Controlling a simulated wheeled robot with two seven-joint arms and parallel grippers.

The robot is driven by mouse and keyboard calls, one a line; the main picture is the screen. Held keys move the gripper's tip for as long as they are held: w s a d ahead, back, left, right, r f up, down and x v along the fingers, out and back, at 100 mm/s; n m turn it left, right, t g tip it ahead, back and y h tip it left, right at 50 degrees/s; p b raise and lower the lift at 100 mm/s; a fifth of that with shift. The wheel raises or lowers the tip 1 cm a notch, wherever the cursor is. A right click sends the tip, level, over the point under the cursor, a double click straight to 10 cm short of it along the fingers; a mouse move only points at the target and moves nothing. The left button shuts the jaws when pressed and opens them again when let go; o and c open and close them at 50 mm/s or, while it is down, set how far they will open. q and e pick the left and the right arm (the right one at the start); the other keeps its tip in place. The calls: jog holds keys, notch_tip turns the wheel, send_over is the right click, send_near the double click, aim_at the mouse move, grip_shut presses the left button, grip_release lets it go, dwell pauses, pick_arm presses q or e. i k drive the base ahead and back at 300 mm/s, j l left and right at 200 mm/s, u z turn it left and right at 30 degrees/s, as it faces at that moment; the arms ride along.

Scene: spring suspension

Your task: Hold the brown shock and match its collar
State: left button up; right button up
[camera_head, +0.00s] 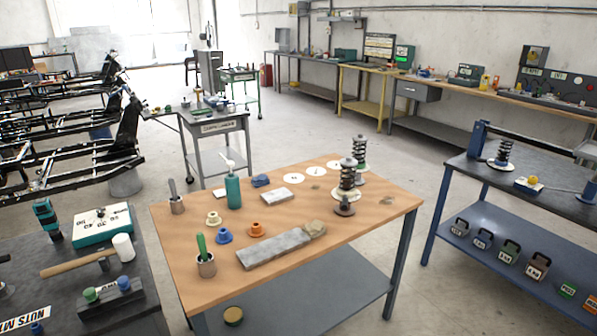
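Two upright shocks stand close together at the right of the wooden-topped table (176,250). The front shock (348,177) has a dark spring, a pale ring low on it and a dark brownish base. The rear shock (359,148) is partly hidden behind it and has a pale ring. I cannot tell for sure which is the brown one. A cream collar (213,219), a blue collar (224,236) and an orange collar (256,230) sit apart at the table's left-middle. Neither of my grippers is in view.
A grey slab (272,249), a teal bottle (234,192) and two cups with tools stand on the table. White discs (294,177) lie at its back. A third shock (503,153) stands on the blue right bench (560,195). A mallet lies on the dark left bench.

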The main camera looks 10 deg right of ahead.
aim_at(342, 193)
jog(key=i+l+u, duration=0.4)
jog(key=l, duration=0.3)
jog(key=i+l+u, duration=0.2)
jog(key=l, duration=0.2)
jog(key=i+l+u, duration=0.2)
jog(key=l, duration=0.2)
jog(key=i+l, duration=0.1)
jog(key=l, duration=0.25)
jog(key=i+l, duration=0.15)
jog(key=l, duration=0.2)
jog(key=i+l, duration=0.1)
jog(key=l, duration=0.25)
jog(key=i+l, duration=0.15)
jog(key=l, duration=0.25)
jog(key=i+l+u, duration=0.1)
jog(key=l, duration=0.25)
